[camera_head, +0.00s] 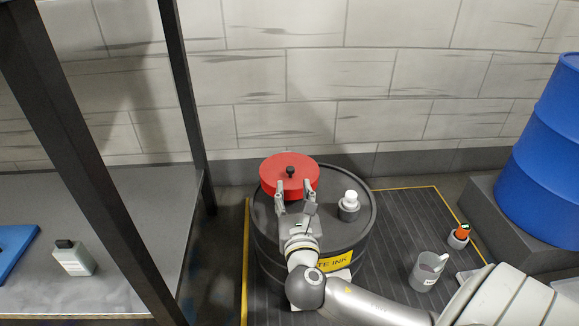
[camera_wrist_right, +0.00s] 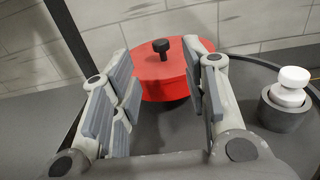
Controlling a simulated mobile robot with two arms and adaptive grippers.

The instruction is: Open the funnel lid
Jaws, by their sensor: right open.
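The funnel lid is red and round (camera_head: 272,172) with a small black knob (camera_head: 290,171) on top. It sits closed on top of a black drum (camera_head: 265,235) with a yellow label. My right gripper (camera_head: 296,190) is open in front of the lid, with its fingertips close to the lid's near edge. In the right wrist view the red lid (camera_wrist_right: 168,72) and its black knob (camera_wrist_right: 161,46) show beyond and between the two open fingers (camera_wrist_right: 165,85). Nothing is between the fingers. I cannot tell whether the fingertips touch the lid. My left gripper is not in view.
A white-capped bung (camera_head: 349,203) stands on the drum right of the lid. A grey cup (camera_head: 427,271) and an orange-capped bottle (camera_head: 459,236) stand right of the drum. A blue barrel (camera_head: 545,150) is at the right. A dark-framed shelf (camera_head: 120,200) with a bottle (camera_head: 74,257) is left.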

